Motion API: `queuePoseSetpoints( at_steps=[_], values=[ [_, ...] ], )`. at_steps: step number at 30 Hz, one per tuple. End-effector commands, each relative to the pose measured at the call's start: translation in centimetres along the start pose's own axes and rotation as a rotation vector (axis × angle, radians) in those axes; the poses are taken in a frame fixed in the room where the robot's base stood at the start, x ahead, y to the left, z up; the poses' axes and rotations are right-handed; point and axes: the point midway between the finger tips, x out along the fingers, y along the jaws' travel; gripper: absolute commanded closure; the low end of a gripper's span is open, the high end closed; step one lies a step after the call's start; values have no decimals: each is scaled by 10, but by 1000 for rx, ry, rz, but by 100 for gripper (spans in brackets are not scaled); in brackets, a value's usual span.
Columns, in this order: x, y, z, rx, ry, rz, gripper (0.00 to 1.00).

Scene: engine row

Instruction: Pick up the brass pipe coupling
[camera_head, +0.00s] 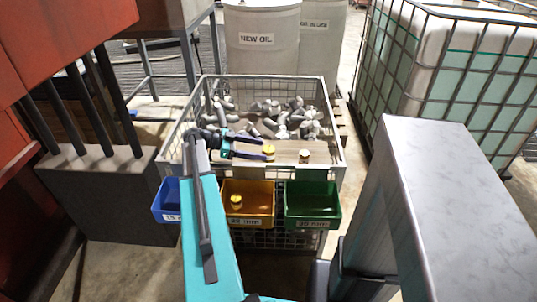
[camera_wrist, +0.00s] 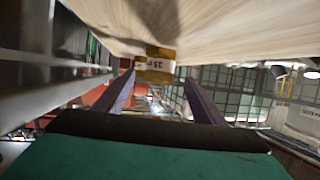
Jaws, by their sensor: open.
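A brass pipe coupling (camera_head: 268,149) stands on the wooden board in the wire cage, at the tips of my gripper (camera_head: 264,150). In the wrist view the coupling (camera_wrist: 155,62) is brass-coloured with a pale label, its print hard to read. It shows beyond the gap between the two purple fingers of my gripper (camera_wrist: 159,80). The fingers are apart, with nothing clamped between them. A second, paler fitting (camera_head: 305,156) stands to the right on the board. Another brass piece (camera_head: 237,200) lies in the yellow bin (camera_head: 247,217).
The wire cage (camera_head: 338,150) holds many grey pipe elbows (camera_head: 268,125) behind the board. A blue bin (camera_head: 167,203) and a green bin (camera_head: 312,205) flank the yellow one on the cage front. Oil drums (camera_head: 262,45) and a caged tank (camera_head: 455,75) stand behind.

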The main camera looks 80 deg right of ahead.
Motion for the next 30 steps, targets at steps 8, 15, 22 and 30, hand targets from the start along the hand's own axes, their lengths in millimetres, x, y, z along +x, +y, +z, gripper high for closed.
queuePoseSetpoints(
  at_steps=[8, 15, 22, 30],
  values=[
    [1, 0, 0, 0, 0, 0, 36],
    [22, 1, -1, 0, 0, 1, 36],
    [46, 1, 0, 0, 0, 0, 36],
    [50, 1, 0, 0, 0, -2, 36]
  ],
)
